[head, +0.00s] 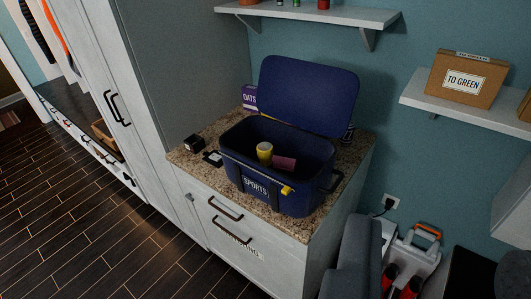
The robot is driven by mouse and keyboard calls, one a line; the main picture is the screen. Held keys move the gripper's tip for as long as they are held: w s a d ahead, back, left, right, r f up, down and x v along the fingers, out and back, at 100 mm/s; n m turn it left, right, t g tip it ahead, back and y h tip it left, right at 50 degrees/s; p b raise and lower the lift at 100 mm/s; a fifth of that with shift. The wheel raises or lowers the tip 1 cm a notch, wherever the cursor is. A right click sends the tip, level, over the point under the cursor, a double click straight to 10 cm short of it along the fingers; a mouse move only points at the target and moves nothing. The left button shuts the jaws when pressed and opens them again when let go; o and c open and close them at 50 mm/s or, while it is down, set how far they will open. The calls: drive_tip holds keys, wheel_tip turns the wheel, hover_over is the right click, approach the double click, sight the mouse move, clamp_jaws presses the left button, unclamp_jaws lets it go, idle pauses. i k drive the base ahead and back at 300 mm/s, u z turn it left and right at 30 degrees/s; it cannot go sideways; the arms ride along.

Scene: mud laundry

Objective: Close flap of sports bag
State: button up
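The sports bag (239,177) is a dark blue box-shaped bag labelled "SPORTS". It stands on the granite counter in the middle of the head view. Its flap (308,95) is raised at the back, tilted up and away from the opening, so the bag is open. Inside lie a yellow cylinder (265,151) and a dark pink item (284,163). I cannot make out my gripper in this view.
A purple "OATS" box (249,97) stands behind the bag, and a small black box (194,144) lies left of it. Wall shelves (311,14) hang above and to the right. An orange-handled white carrier (417,257) stands at lower right. The wooden floor at left is clear.

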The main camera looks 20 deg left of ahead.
sight(320, 98)
drive_tip(key=u, duration=0.5)
drive_tip(key=i, duration=1.7)
drive_tip(key=z, duration=0.05)
